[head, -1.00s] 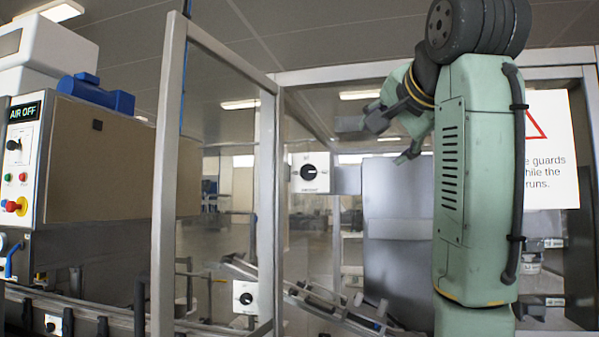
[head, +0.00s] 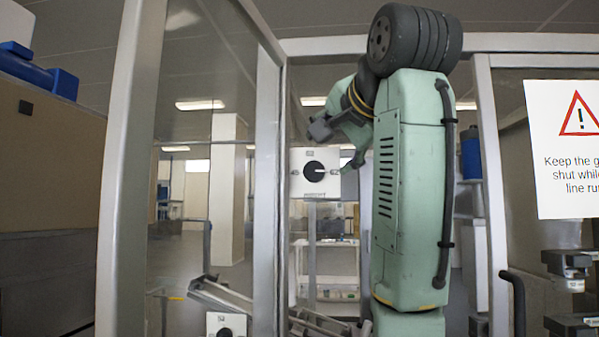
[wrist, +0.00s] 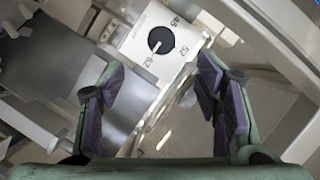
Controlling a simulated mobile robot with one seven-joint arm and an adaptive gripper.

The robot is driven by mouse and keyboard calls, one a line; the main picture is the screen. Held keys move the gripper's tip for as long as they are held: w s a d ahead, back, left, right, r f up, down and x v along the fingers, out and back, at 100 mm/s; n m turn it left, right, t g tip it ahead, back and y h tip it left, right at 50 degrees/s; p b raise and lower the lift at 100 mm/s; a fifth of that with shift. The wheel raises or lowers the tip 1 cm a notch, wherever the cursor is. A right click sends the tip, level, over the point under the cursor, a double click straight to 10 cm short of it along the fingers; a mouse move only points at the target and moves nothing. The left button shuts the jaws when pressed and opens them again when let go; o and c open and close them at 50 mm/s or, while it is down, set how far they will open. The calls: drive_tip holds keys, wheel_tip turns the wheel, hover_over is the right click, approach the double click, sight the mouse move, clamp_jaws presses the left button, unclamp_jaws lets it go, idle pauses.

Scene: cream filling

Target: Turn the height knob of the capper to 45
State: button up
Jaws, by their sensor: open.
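A white square plate with a round black knob (head: 314,171) hangs behind the framed opening in the head view. The knob's pale pointer points right there, away from the number at the top. The knob also shows in the wrist view (wrist: 161,41), where its pointer runs to the lower left. Small numbers surround it; one looks like 45, at the plate's upper right in the wrist view. My gripper (wrist: 163,103) is open and empty, its purple-padded fingers apart and the knob beyond their tips. In the head view my gripper (head: 338,146) is just above and right of the plate.
A second plate with a black knob (head: 225,331) sits lower left in the head view. A clear guard panel with a metal frame (head: 130,170) stands left of the opening. A guard warning sign (head: 566,150) is at the right. A sloping rail (head: 222,297) lies below.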

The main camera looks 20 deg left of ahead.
sight(315, 171)
drive_tip(key=p+x, duration=0.3)
drive_tip(key=x, duration=0.8)
drive_tip(key=shift+p, duration=0.3)
drive_tip(key=shift+c, duration=0.5)
drive_tip(key=c, duration=1.1)
